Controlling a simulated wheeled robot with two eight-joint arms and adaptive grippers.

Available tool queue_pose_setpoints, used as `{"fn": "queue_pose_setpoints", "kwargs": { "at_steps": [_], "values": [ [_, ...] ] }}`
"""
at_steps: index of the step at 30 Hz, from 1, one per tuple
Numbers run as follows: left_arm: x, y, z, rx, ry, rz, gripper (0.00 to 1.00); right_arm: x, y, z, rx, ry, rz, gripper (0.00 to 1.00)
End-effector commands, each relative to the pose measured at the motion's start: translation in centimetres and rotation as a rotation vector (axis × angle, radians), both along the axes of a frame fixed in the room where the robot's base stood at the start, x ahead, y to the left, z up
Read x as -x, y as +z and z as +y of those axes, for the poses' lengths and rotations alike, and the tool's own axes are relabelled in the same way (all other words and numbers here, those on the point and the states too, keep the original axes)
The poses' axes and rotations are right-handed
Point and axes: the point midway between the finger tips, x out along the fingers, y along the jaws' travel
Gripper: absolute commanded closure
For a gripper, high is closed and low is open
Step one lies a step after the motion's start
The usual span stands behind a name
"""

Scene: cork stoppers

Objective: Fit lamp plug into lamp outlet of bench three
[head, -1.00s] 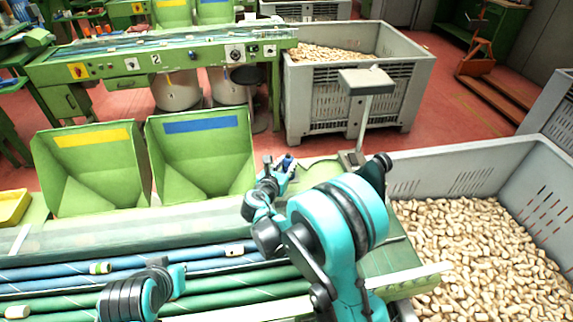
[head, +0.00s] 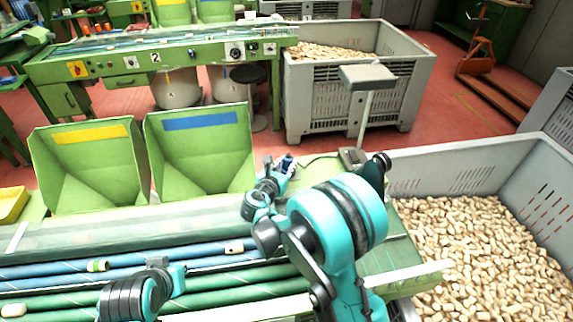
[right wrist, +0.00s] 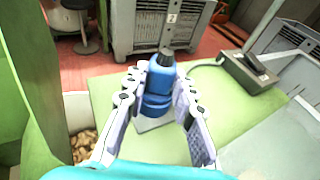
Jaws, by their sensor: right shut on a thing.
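My right gripper (right wrist: 158,100) is shut on a blue lamp plug (right wrist: 158,82) with a dark tip, above a green bench surface (right wrist: 110,92). The plug also shows small and partly covered in the head view (head: 288,162), near the right gripper (head: 277,167). A pale flat piece (right wrist: 150,124) shows below the plug. The lamp (head: 367,78) stands on its base (head: 352,156), with a cable running left. Only part of my left arm shows; its gripper is not visible.
Two green hoppers, with yellow (head: 90,134) and blue (head: 203,121) labels, stand left of the right gripper. A grey bin of corks (head: 470,168) is at the right. Another cork bin (head: 345,88) and bench "2" (head: 140,66) stand behind.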

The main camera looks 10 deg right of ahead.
Motion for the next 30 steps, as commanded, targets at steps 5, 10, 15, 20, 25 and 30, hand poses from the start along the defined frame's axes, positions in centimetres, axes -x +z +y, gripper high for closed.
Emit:
{"fn": "queue_pose_setpoints", "kwargs": {
  "at_steps": [5, 10, 15, 20, 25, 30],
  "values": [
    [0.0, -0.3, 0.0, 0.0, 0.0, 0.0, 1.0, 0.0, -0.3, 0.0, 0.0, 0.0, 0.0, 1.0],
    [0.0, -0.2, 0.0, 0.0, 0.0, 0.0, 1.0, 0.0, -0.2, 0.0, 0.001, 0.0, -0.001, 0.51],
    [0.0, -0.2, 0.0, 0.0, 0.0, 0.0, 1.0, 0.0, -0.3, 0.0, 0.0, 0.0, 0.0, 0.51],
    [0.0, -0.2, 0.0, 0.0, 0.0, 0.0, 1.0, 0.5, -0.1, 0.3, 0.0, 0.001, 0.0, 0.51],
    [0.0, -0.2, 0.0, 0.0, 0.0, 0.0, 1.0, 2.8, 0.7, 1.7, 0.001, 0.003, 0.001, 0.51],
    [0.0, -0.2, 0.0, 0.0, 0.0, 0.0, 1.0, 5.9, 1.7, 3.6, 0.001, 0.004, 0.0, 0.51]
  ]
}}
